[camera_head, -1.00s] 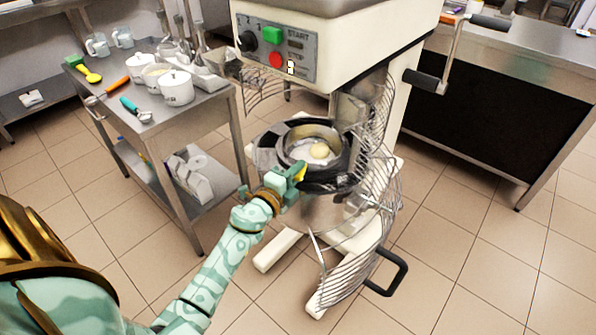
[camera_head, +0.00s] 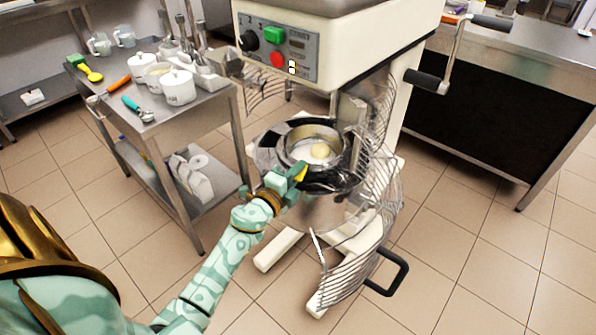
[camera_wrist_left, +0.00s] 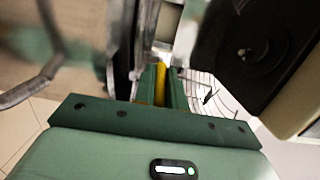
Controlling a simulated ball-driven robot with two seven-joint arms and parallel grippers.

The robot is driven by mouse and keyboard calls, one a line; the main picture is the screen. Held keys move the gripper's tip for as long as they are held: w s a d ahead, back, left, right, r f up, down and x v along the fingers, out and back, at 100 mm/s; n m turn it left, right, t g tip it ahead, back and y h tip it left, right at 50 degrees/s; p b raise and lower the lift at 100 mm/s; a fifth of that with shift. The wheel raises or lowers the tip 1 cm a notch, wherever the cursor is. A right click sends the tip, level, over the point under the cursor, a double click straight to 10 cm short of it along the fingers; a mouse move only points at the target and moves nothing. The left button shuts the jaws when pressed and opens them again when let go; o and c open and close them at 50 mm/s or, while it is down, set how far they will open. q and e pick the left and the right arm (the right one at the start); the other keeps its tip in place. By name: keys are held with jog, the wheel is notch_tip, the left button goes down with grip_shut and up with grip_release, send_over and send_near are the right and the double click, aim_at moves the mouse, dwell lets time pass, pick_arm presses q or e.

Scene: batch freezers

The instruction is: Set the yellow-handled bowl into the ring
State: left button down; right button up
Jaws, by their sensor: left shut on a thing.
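The metal bowl (camera_head: 313,135) with something pale yellow inside sits within the dark ring (camera_head: 333,184) of the mixer, at the middle of the head view. Its yellow handle (camera_head: 301,173) points toward me. My left gripper (camera_head: 296,176) is shut on that handle at the front of the ring. In the left wrist view the yellow handle (camera_wrist_left: 160,84) shows between the green fingers (camera_wrist_left: 165,92). I cannot tell whether the bowl rests fully in the ring. My right gripper is out of view.
The mixer's wire guard (camera_head: 370,215) stands open to the right, with a black handle (camera_head: 388,272). A control panel (camera_head: 277,48) is above. A steel table (camera_head: 190,120) with pots, cups and scoops stands left. A counter (camera_head: 500,90) stands right.

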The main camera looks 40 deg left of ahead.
pick_arm(q)
jog(key=shift+f+b, duration=0.35)
jog(key=c, duration=1.4)
grip_release()
jog(key=shift+o, duration=0.2)
jog(key=shift+f, duration=0.15)
jog(key=s, duration=1.6)
jog(key=shift+s+d, duration=0.2)
jog(key=shift+d, duration=0.15)
